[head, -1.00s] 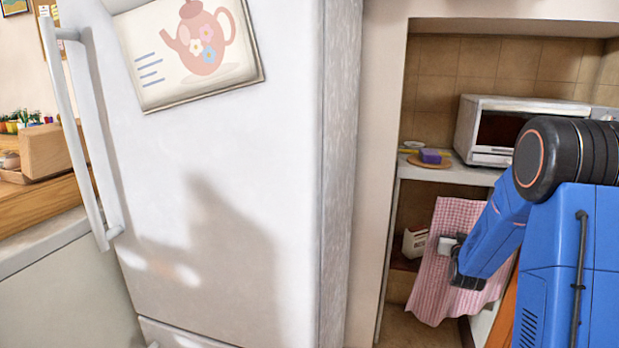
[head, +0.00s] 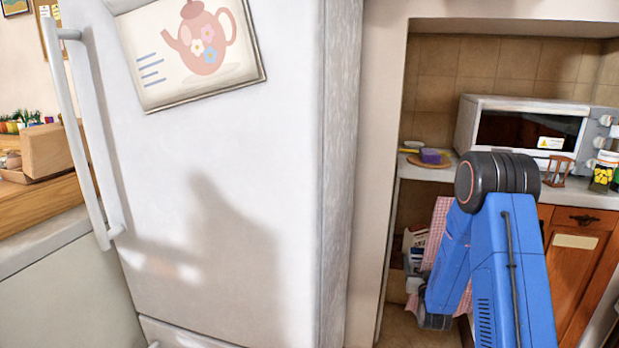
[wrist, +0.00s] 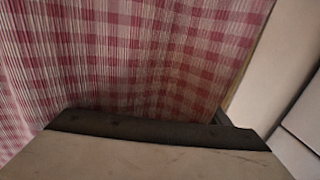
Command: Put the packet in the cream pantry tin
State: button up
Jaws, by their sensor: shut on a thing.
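A pink-and-white checked curtain (head: 441,222) hangs under the counter in the alcove, bunched and partly hidden behind my arm. It fills most of the wrist view (wrist: 140,50) at close range. My gripper (head: 415,286) is low in front of the alcove, mostly hidden in the head view; it appears shut on the curtain cloth. The grip itself is not clear in the wrist view, where a dark bar and a pale surface fill the lower edge. I cannot make out the packet or the cream pantry tin with certainty.
A pale container (head: 413,239) sits on the low shelf left of the curtain. A white microwave (head: 520,128), a board with a purple sponge (head: 431,156) and a jar (head: 604,172) stand on the counter. A wooden cabinet (head: 575,255) is at right; the fridge (head: 230,200) is at left.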

jog(key=s+a+f+n+y, duration=0.1)
jog(key=s+a+f, duration=0.2)
jog(key=a+f, duration=0.3)
jog(key=s+a+f+n+y, duration=0.1)
jog(key=s+a+f+y, duration=0.1)
jog(key=a+f, duration=0.4)
jog(key=shift+s+a+f, duration=0.15)
jog(key=shift+s+f, duration=0.35)
jog(key=shift+f, duration=1.45)
